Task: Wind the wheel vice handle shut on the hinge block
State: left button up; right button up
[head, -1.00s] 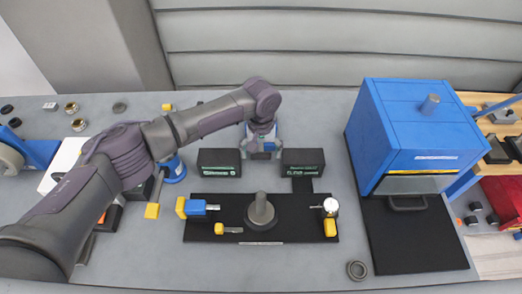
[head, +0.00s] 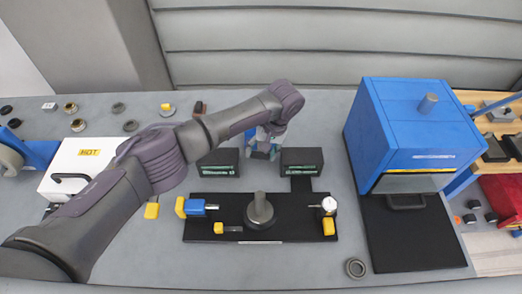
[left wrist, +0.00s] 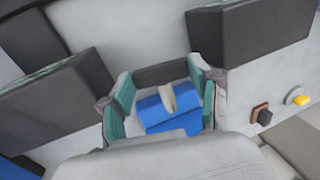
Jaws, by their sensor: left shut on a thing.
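The wheel vice is mostly hidden behind my left gripper (head: 262,148) in the head view; a bit of blue shows there. In the left wrist view the blue vice (left wrist: 168,105) lies between my teal-padded fingers. A dark grey bar (left wrist: 165,73), which looks like the vice handle, spans the gap between the fingertips, and my left gripper is shut on it. A pale piece (left wrist: 170,97) shows between the blue parts; I cannot tell for sure that it is the hinge block. My right gripper is not in view.
Two black boxes (head: 217,163) (head: 302,161) flank the vice closely. A black board (head: 285,229) with a grey post and clamps lies in front. A blue oven-like box (head: 415,130) stands right, a white box marked HOT (head: 85,158) left. Bare bench (head: 300,270) lies in front.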

aim_at(267, 155)
pick_arm(q)
jog(key=o, duration=1.1)
jog(key=shift+o, duration=0.2)
jog(key=shift+v, duration=4)
jog(key=shift+a, duration=0.15)
